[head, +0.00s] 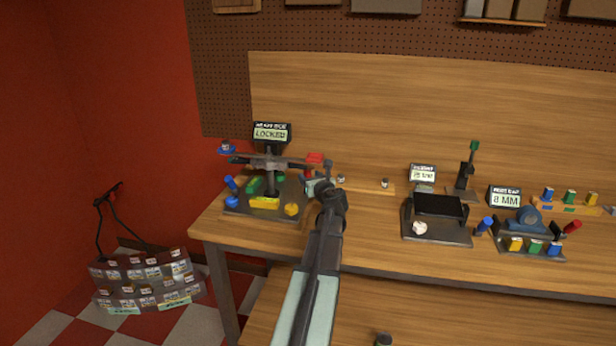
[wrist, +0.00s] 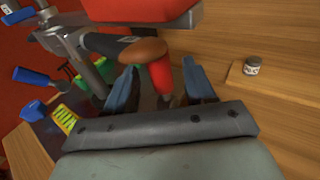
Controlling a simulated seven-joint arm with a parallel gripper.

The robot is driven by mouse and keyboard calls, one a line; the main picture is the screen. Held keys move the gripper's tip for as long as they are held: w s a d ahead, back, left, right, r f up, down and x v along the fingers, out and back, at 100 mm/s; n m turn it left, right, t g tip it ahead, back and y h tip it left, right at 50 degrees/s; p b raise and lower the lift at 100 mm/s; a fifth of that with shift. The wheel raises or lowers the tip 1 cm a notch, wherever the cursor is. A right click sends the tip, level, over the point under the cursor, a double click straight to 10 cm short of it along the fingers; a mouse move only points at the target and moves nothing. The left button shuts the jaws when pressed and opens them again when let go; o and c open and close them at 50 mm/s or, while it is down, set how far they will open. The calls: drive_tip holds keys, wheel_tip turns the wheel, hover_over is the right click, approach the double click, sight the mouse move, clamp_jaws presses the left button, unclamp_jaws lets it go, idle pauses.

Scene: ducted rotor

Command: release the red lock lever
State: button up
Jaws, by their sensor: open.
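In the head view my gripper (head: 318,186) is at the right side of the rotor stand (head: 270,163) and largely hides the lever. A sign (head: 271,132) behind the stand reads "LOCKED". A large red block (wrist: 140,8) on a rotor arm is close above the fingers; it also shows in the head view (head: 314,157).
The stand's base holds green, yellow and blue parts, including a yellow block (head: 264,203). A small jar (wrist: 251,66) stands on a wooden strip to the right. Farther right are a black-topped fixture (head: 438,206) and a blue clamp (head: 526,219).

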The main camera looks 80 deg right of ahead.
sight(310, 175)
drive_tip(key=v, duration=1.1)
drive_tip(key=shift+w, duration=0.1)
drive_tip(key=s+d+f+m, duration=0.2)
drive_tip(key=s+d, duration=0.4)
drive_tip(key=s, duration=0.3)
drive_tip(key=w+d+n+t+y, duration=0.1)
drive_tip(key=w+d+n+t, duration=0.1)
drive_tip(key=w, duration=0.3)
drive_tip(key=w+d+n+t+y, duration=0.1)
drive_tip(key=w+n, duration=0.1)
drive_tip(key=w, duration=0.4)
drive_tip(key=w+d+r+n+t+y, duration=0.1)
drive_tip(key=w+d+n+t+y, duration=0.1)
drive_tip(key=w, duration=0.3)
drive_tip(key=shift+w+d+t, duration=0.3)
drive_tip(key=shift+w+d, duration=0.05)
